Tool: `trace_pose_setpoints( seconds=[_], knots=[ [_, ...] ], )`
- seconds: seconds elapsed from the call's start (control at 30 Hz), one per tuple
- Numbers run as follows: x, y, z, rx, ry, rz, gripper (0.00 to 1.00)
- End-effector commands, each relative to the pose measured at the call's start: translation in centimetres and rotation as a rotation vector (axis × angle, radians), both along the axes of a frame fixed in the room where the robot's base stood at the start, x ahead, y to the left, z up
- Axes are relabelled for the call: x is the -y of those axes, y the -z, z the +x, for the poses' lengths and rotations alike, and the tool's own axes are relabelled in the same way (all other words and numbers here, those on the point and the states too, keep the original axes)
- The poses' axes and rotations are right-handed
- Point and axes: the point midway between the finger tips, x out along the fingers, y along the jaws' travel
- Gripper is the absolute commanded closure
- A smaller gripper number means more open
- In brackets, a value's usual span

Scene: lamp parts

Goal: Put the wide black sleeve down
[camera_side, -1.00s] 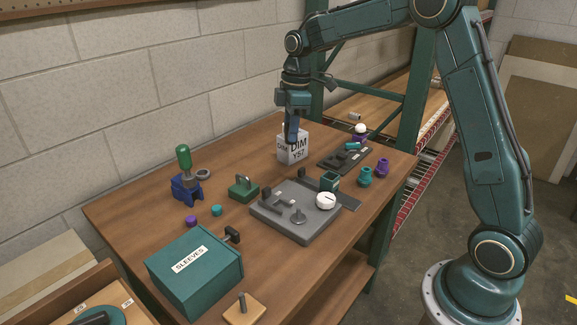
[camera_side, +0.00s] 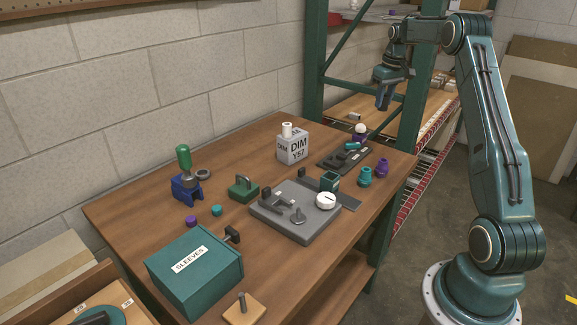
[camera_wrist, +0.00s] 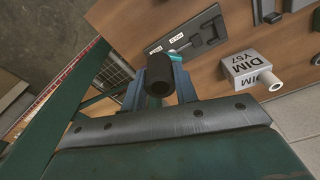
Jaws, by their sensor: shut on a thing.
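The wide black sleeve (camera_wrist: 158,74) shows in the wrist view as a short hollow tube, its open end facing the camera. My gripper (camera_wrist: 160,88) is shut on it, with one blue finger on either side. In the side view my gripper (camera_side: 383,105) hangs in the air beyond the table's far right corner, in front of the rack.
A box marked DIM (camera_side: 293,149) carries a white cylinder (camera_side: 287,130). A dark tray (camera_side: 330,161), teal sleeves (camera_side: 366,177), purple sleeves (camera_side: 382,167) and a grey fixture plate (camera_side: 290,226) stand nearby. A green rack post (camera_side: 413,108) rises close to my gripper.

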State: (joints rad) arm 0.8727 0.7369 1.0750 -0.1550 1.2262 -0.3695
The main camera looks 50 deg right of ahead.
Motion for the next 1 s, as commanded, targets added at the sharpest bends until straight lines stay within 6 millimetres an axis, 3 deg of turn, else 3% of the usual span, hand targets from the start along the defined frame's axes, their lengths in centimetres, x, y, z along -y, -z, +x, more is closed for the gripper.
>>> trace_pose_setpoints(
  seconds=[0.1, 0.3, 0.67, 0.87, 1.0],
  knots=[
    [3.1, 0.1, -2.4, 0.004, 0.121, 0.000, 0.93],
    [5.8, 0.2, -4.8, 0.008, 0.240, 0.000, 0.93],
    [6.5, 0.5, -5.5, 0.010, 0.272, 0.000, 0.93],
    [6.4, 2.6, -5.5, 0.007, 0.269, 0.003, 0.93],
    [6.4, 5.1, -5.5, 0.007, 0.270, 0.003, 0.93]
  ],
)
